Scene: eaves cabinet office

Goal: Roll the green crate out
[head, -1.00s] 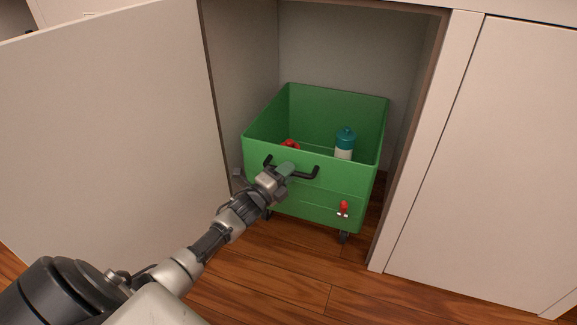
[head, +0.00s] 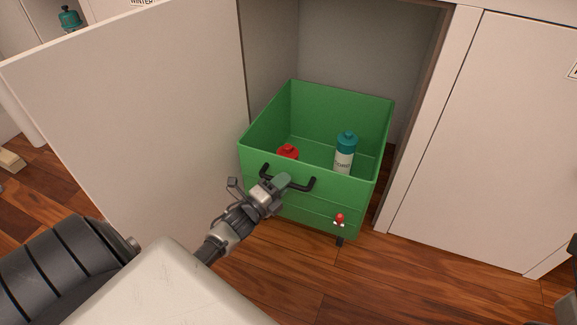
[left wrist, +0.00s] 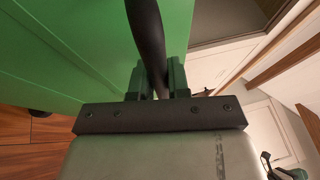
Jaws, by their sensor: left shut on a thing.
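The green crate (head: 300,205) stands on casters in the open cabinet bay, its front reaching out past the cabinet front. A black bar handle (head: 301,186) is on its front face. My left gripper (head: 276,184) is shut on this handle; in the left wrist view the dark bar (left wrist: 148,45) runs between the fingers (left wrist: 158,82). A red-topped thing (head: 288,152) and a teal-capped white bottle (head: 344,153) are inside the crate. A small red lever (head: 339,219) is low on the crate's front right. My right gripper is not seen.
The open cabinet door (head: 130,120) stands close on the left. The cabinet's right post (head: 418,120) and a closed door (head: 490,140) are on the right. Wooden floor (head: 400,285) in front of the crate is clear.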

